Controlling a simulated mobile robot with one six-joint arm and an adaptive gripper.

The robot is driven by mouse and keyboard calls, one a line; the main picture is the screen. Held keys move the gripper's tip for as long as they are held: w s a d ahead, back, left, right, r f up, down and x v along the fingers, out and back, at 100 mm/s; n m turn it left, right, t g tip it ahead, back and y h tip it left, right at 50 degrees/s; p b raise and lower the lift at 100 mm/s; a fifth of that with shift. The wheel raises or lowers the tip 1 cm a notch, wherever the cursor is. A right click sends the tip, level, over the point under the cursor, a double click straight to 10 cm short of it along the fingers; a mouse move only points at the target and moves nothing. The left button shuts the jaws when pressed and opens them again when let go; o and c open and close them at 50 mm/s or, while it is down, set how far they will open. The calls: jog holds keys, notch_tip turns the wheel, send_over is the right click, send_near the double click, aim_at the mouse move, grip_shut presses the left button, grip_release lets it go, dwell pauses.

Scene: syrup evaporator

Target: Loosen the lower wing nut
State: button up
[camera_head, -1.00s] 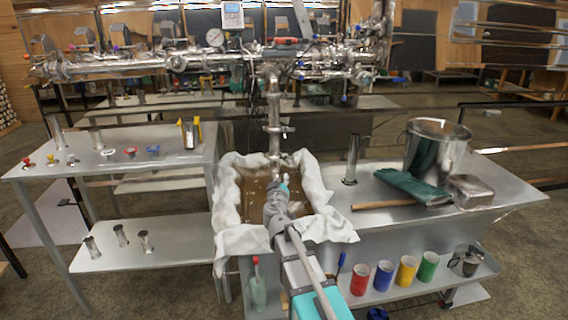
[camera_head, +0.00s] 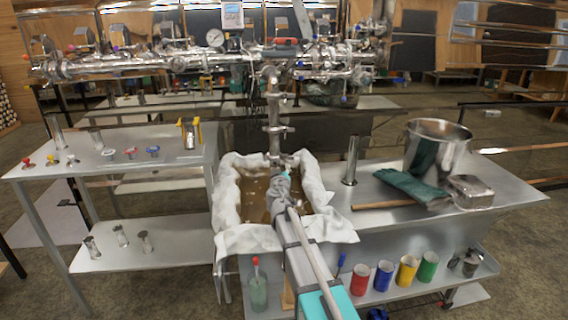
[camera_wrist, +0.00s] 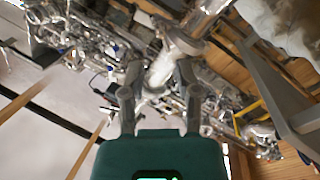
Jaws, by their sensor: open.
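A steel pipe (camera_head: 274,108) hangs down from the pipework, with clamps along it, the lower one (camera_head: 276,129) above the cloth-lined tank. The lower wing nut is too small to make out for sure. My gripper (camera_head: 282,176) is near the pipe's lower end, over the tank, and its tips partly hide that end. In the wrist view my gripper (camera_wrist: 158,82) is open, with nothing held between its two fingers. The pipe (camera_wrist: 164,68) shows beyond and between the fingertips, with a clamp (camera_wrist: 187,44) farther along it. I cannot tell whether a finger touches it.
The tank (camera_head: 228,190) has white cloth over its rim and brown liquid inside. A steel pot (camera_head: 450,150), green gloves (camera_head: 408,187) and a wooden-handled tool (camera_head: 388,204) are on the right bench. A steel tube (camera_head: 351,160) stands near the tank. Colored cups are below.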

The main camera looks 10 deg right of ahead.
aim_at(284, 159)
jog(key=shift+x, duration=3.1)
jog(key=shift+c, duration=0.2)
